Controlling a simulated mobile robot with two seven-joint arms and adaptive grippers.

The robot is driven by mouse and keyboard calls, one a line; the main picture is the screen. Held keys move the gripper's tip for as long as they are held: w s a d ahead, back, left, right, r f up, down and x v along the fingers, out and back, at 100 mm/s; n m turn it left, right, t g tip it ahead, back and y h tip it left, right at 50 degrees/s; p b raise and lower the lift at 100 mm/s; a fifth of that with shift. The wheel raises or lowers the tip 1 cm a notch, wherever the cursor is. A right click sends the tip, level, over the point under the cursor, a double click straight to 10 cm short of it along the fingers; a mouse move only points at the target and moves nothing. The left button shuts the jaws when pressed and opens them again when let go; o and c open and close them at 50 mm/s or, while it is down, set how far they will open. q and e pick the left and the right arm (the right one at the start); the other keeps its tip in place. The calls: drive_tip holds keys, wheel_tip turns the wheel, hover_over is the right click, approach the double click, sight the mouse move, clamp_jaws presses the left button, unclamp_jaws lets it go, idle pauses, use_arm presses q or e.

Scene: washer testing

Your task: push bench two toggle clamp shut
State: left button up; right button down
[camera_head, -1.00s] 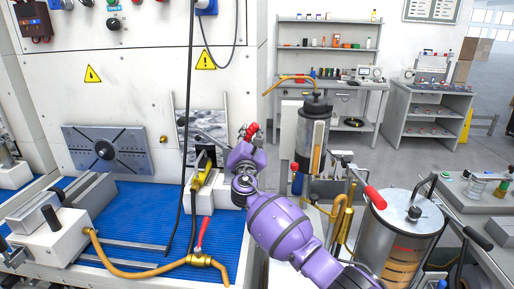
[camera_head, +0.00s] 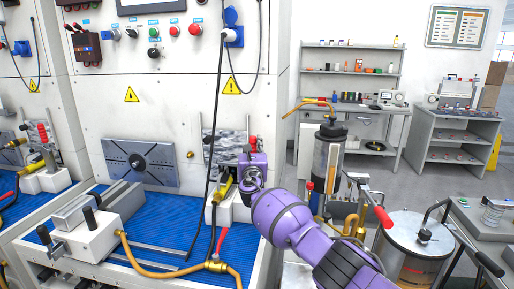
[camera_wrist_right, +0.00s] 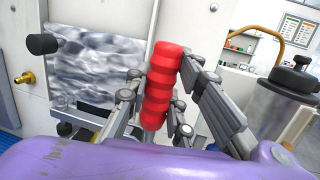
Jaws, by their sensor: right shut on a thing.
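The toggle clamp's red ribbed handle (camera_wrist_right: 162,85) stands nearly upright in the right wrist view, with finger links on both sides of it. My right gripper (camera_wrist_right: 157,100) is shut on this handle. In the head view, the handle's red top (camera_head: 253,143) shows above my purple right gripper (camera_head: 252,164). The clamp sits on a white block (camera_head: 238,211) at the right end of the blue bench mat, in front of a mottled grey plate (camera_head: 228,140). My gripper hides most of the clamp's linkage. My left gripper is out of view.
A black cable (camera_head: 214,120) hangs just left of the clamp. A yellow hose with a red-levered valve (camera_head: 218,265) lies in front. Another red-handled clamp (camera_head: 44,138) stands far left. A metal cylinder (camera_head: 328,160) stands right of my arm. The blue mat (camera_head: 165,222) has free room.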

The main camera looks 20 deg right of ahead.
drive_tip(key=shift+a+f, duration=0.15)
idle(0.3)
drive_tip(key=c, duration=1.5)
unclamp_jaws()
drive_tip(key=v, duration=1.2)
